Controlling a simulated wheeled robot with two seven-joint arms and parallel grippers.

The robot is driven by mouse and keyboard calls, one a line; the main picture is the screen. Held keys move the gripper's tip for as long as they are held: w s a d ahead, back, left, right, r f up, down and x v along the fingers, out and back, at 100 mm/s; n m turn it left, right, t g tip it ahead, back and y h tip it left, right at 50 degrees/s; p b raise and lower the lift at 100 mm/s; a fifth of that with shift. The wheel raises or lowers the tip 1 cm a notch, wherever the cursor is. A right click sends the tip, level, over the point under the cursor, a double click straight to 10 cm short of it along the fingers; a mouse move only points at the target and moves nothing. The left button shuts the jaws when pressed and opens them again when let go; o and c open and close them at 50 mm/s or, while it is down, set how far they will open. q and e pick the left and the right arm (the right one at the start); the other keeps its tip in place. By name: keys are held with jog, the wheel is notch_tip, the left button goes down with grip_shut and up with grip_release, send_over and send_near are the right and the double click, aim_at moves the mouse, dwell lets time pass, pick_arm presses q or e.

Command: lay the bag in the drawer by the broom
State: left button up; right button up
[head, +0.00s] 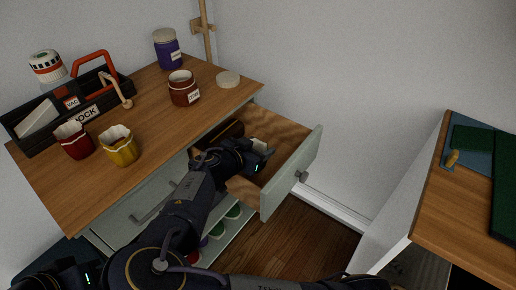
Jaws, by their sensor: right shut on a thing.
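The drawer (288,137) by the broom (206,42) is pulled out from the right part of the wooden-topped dresser. My right gripper (265,152) is over the open drawer, shut on a small pale thing (258,145), which I take for the bag. My gripper hides most of it, and I cannot tell whether it touches the drawer floor. Part of my left arm's end (62,278) shows at the bottom left corner; its fingers cannot be made out.
The dresser top (150,103) holds a black toolbox (75,108), red (76,146) and yellow (121,152) ruffled pots, a brown jar (183,92), a purple jar (167,52) and a round lid (228,79). A desk (440,210) stands right, with bare floor (305,240) between.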

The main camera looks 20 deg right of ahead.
jog(key=o, duration=1)
jog(key=shift+s+f, duration=0.25)
jog(key=shift+f, duration=0.35)
jog(key=shift+c, duration=0.2)
jog(key=shift+d, duration=0.1)
jog(key=shift+r+p, duration=0.3)
jog(key=shift+p, duration=0.1)
jog(key=shift+r+p, duration=0.45)
jog(key=shift+p, duration=0.2)
jog(key=v, duration=1.2)
jog(key=shift+w+r, duration=0.2)
jog(key=shift+w, duration=0.05)
